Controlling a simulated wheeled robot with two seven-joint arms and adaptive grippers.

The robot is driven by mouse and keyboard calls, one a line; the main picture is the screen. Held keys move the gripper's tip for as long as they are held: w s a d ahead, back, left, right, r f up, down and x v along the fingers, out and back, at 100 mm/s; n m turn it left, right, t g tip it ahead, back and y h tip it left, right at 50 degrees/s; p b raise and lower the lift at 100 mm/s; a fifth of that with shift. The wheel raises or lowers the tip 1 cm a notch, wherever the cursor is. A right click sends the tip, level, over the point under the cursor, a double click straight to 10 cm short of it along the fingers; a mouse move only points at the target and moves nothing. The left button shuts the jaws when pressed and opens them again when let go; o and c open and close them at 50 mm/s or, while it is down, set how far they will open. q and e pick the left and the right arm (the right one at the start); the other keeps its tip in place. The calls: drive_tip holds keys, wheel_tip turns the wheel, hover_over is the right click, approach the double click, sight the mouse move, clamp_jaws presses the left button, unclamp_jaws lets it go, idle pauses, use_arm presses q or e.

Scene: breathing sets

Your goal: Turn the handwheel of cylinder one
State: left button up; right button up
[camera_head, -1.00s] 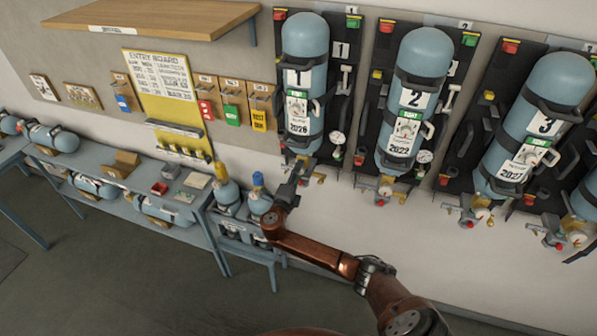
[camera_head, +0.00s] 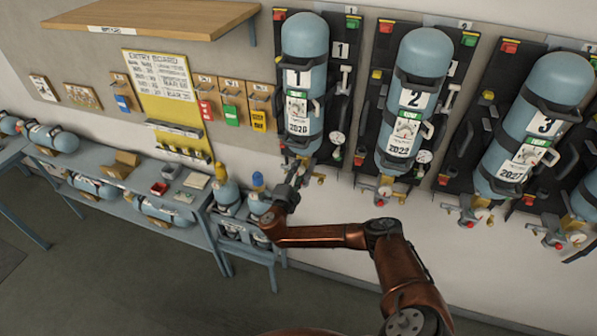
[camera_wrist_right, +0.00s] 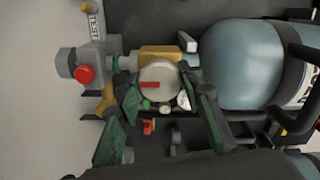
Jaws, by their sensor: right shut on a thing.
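Cylinder one (camera_head: 304,62) is a blue-grey bottle hung on the wall panel with a "1" label and a green tag. Its brass valve sits at its lower end. My right gripper (camera_head: 296,172) is at this valve, just under the bottle. In the right wrist view, my right gripper's fingers (camera_wrist_right: 160,104) reach in on both sides of a round grey part with a red mark (camera_wrist_right: 158,84), beside the brass valve body (camera_wrist_right: 160,54). My left gripper is not in view.
Cylinder two (camera_head: 412,78) and cylinder three (camera_head: 548,92) hang to the right. A gauge (camera_head: 337,138) is close to the right of my gripper. A blue bench (camera_head: 150,200) with several bottles stands below left. A wooden shelf (camera_head: 150,17) is at the upper left.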

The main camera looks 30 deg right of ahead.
drive_tip(key=o, duration=1.2)
drive_tip(key=shift+c, duration=0.2)
drive_tip(key=shift+a, duration=0.1)
drive_tip(key=v, duration=1.2)
drive_tip(key=shift+w+f, duration=0.1)
